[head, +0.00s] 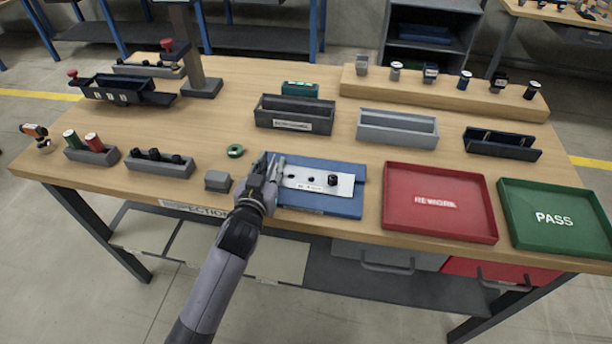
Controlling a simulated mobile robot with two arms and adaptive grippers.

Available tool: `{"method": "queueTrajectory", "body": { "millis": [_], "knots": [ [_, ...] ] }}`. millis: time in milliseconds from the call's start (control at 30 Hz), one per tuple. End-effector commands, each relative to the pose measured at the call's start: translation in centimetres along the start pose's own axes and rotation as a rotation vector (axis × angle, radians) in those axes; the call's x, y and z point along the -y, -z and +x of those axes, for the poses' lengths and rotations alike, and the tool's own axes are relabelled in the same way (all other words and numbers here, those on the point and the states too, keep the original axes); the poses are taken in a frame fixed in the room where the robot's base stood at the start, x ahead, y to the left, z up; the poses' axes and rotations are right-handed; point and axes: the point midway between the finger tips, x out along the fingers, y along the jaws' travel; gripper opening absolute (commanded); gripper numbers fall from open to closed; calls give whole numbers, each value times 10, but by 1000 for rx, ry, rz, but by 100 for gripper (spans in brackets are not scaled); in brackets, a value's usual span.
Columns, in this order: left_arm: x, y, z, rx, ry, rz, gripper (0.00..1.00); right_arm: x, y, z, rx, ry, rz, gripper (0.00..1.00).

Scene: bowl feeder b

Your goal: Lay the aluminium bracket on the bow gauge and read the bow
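A flat silvery plate with dark holes, which looks like the aluminium bracket (322,184), lies on a blue tray or mat (345,208) at the front middle of the bench. A small black knob-like part stands near its right end. My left gripper (272,170) is at the plate's left end and hides that end. I cannot tell whether its fingers are closed on the plate. The bow gauge is not clearly identifiable; a long grey block (397,128) and a dark navy fixture (501,143) stand behind the plate to the right. My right gripper is out of view.
A red REWORK tray (438,218) and a green PASS tray (556,234) lie to the right. A dark labelled bin (294,122) stands behind the plate. A green ring (235,150) and small grey block (217,181) are left of the gripper.

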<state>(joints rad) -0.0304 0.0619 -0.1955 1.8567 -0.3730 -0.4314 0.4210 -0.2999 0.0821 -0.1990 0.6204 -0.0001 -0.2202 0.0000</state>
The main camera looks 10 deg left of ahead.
Motion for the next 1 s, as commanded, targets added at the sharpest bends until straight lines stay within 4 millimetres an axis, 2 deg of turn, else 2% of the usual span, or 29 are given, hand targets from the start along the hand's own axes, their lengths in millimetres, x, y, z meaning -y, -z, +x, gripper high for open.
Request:
{"method": "queueTrajectory", "body": {
  "millis": [200, 600, 1000],
  "knots": [
    [0, 0, 0, 0, 0, 0, 26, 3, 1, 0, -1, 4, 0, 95],
    [0, 0, 0, 0, 0, 0, 0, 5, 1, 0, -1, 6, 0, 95],
    [0, 0, 0, 0, 0, 0, 0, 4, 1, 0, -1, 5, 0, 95]
  ]
}}
